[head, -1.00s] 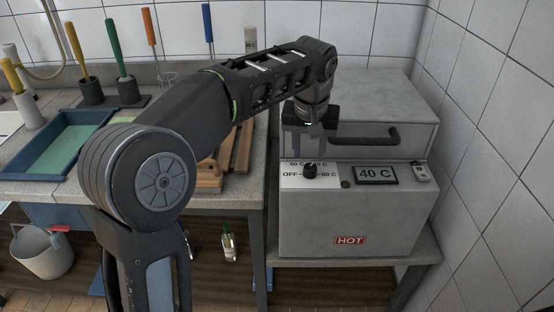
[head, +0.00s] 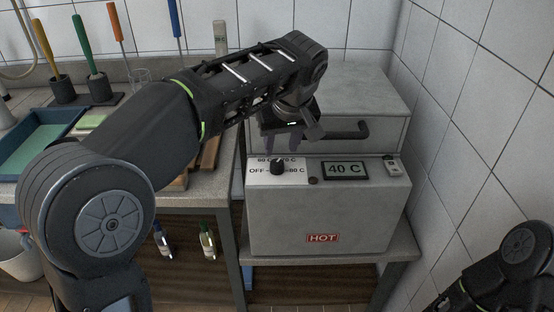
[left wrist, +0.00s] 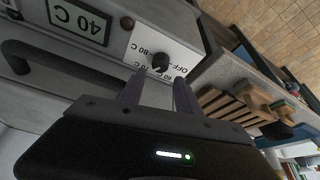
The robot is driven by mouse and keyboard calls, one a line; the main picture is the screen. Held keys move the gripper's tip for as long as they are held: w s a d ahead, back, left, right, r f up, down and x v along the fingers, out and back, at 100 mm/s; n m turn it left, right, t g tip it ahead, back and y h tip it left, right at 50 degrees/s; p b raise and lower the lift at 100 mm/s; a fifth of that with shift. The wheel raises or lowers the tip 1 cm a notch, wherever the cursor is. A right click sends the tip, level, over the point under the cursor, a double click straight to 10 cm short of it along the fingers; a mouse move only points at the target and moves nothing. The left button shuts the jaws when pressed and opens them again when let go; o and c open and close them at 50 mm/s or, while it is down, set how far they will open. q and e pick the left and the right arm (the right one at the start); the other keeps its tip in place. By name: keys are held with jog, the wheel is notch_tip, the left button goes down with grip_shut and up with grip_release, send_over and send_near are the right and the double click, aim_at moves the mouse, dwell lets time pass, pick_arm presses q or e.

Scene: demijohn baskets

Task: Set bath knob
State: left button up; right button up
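The bath knob (head: 277,167) is a small black dial on the front panel of a grey bath unit (head: 330,215), with OFF and several temperature labels around it. Its pointing direction is too small to tell. The unit's display (head: 345,170) reads 40 C. My left gripper (head: 290,141) is above the panel, slightly right of and behind the knob in the head view. In the left wrist view its fingers (left wrist: 158,80) are apart and empty, with the knob (left wrist: 160,63) showing beyond the gap, not touched. My right arm shows at the lower right, its fingers out of frame.
A dark bar handle (head: 345,131) sticks out of the unit just right of my left gripper. A tiled wall (head: 470,130) stands close on the right. At left, a counter holds a blue tray (head: 50,140) and several upright coloured handles. Bottles (head: 207,240) stand below.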

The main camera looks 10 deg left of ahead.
aim_at(277, 162)
pick_arm(q)
jog(key=x, duration=0.7)
jog(key=shift+w+f, duration=0.1)
jog(key=shift+f, duration=0.05)
jog(key=shift+c, duration=0.6)
grip_shut()
